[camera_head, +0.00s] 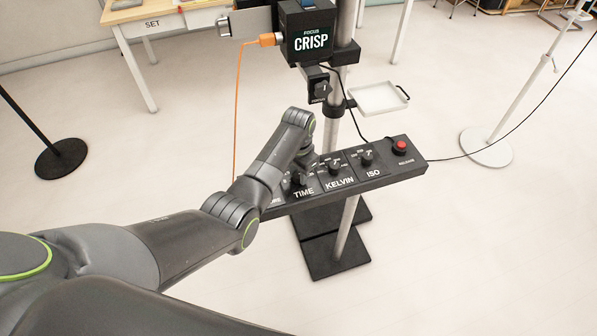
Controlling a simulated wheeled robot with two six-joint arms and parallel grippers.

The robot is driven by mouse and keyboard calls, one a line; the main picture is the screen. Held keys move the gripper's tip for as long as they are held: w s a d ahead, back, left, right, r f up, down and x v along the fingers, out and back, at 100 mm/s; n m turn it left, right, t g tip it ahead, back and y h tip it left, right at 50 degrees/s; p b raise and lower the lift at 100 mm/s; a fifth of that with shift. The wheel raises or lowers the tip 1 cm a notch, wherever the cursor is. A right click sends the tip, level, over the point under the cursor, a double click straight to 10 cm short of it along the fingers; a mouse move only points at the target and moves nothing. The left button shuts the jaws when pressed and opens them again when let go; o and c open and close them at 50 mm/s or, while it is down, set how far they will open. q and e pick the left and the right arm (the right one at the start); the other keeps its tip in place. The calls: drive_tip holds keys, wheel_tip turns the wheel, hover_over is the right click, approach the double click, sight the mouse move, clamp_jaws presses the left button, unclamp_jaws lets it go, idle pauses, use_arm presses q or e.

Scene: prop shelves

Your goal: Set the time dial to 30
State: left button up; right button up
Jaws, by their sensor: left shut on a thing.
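A black control panel (392,181) is mounted on a stand, with labelled knobs. The TIME dial (298,180) is a small dark knob above the word TIME. My left gripper (303,165) reaches down to it from the left and is shut on it. The arm and gripper hide part of the knob and its scale, so I cannot read its setting. The KELVIN dial (334,167) and ISO dial (367,157) stand to the right, clear of the gripper. My right gripper is out of view.
A red button (400,146) sits at the panel's right end. An orange cable (238,100) hangs left of the pole. Open floor surrounds the stand.

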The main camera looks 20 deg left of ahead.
use_arm(q)
drive_tip(key=n+p, duration=0.2)
drive_tip(key=n, duration=0.1)
drive_tip(key=shift+r, duration=0.15)
drive_tip(key=n+p, duration=0.1)
drive_tip(key=n, duration=0.2)
drive_tip(key=shift+n+p, duration=0.3)
drive_tip(key=shift+p, duration=0.1)
drive_tip(key=n+p, duration=0.1)
drive_tip(key=n, duration=0.3)
drive_tip(key=shift+n, duration=0.3)
drive_tip(key=shift+n+p, duration=0.6)
drive_tip(key=shift+n, duration=1.6)
drive_tip(key=o, duration=1)
